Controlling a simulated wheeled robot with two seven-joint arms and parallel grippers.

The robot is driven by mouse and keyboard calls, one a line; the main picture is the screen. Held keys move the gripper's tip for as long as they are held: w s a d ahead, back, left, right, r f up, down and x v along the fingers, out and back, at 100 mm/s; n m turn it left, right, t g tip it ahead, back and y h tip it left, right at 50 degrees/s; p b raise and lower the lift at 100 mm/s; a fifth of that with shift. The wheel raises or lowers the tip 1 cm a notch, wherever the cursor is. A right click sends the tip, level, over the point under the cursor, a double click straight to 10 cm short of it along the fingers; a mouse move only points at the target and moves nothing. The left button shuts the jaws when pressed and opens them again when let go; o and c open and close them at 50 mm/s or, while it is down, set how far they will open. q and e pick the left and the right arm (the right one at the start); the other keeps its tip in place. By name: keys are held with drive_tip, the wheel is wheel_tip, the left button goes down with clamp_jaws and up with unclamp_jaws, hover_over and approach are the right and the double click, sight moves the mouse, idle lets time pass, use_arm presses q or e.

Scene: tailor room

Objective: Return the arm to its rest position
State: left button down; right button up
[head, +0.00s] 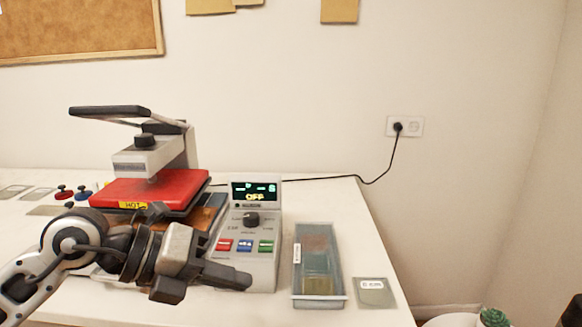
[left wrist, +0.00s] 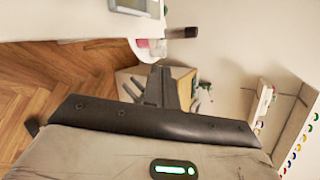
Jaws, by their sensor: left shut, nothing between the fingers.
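My left arm comes in from the lower left of the head view. Its left gripper (head: 243,279) is shut and empty, in front of the heat press's control box (head: 262,262), whose display reads OFF. I cannot tell whether it touches the box. In the left wrist view the gripper (left wrist: 160,75) shows its fingers together, with floor and objects below the table beyond them. The heat press (head: 150,163) with its red plate (head: 150,188) stands behind my arm, its handle raised. My right gripper is not in view.
A grey tray (head: 297,262) with coloured pieces lies right of the control box, with a small labelled plate (head: 375,292) beside it. Small red and blue knobbed items (head: 66,192) are at the left. A black cable runs to the wall socket (head: 405,126).

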use_arm(q)
drive_tip(key=s+d+n+h, duration=0.2)
drive_tip(key=s+d+h, duration=0.2)
drive_tip(key=d+h, duration=0.15)
drive_tip(key=w+a+f+n+t+y, duration=0.1)
drive_tip(key=a+f+n+t+y, duration=0.45)
drive_tip(key=n, duration=0.75)
drive_tip(key=w+a+f+n+t+y, duration=0.25)
drive_tip(key=f+n+t, duration=0.35)
drive_tip(key=n+t, duration=0.45)
drive_tip(key=s+a+f+n+g+y, duration=0.2)
drive_tip(key=s+f+n+g, duration=0.2)
drive_tip(key=f, duration=0.6)
drive_tip(key=s+a+f+n+g+y, duration=0.1)
drive_tip(key=s+f+n+g+y, duration=0.2)
drive_tip(key=s+f, duration=0.6)
drive_tip(key=shift+s+a+f+n+g+y, duration=0.2)
drive_tip(key=shift+a+f+n+g+y, duration=0.2)
drive_tip(key=shift+n+g, duration=0.75)
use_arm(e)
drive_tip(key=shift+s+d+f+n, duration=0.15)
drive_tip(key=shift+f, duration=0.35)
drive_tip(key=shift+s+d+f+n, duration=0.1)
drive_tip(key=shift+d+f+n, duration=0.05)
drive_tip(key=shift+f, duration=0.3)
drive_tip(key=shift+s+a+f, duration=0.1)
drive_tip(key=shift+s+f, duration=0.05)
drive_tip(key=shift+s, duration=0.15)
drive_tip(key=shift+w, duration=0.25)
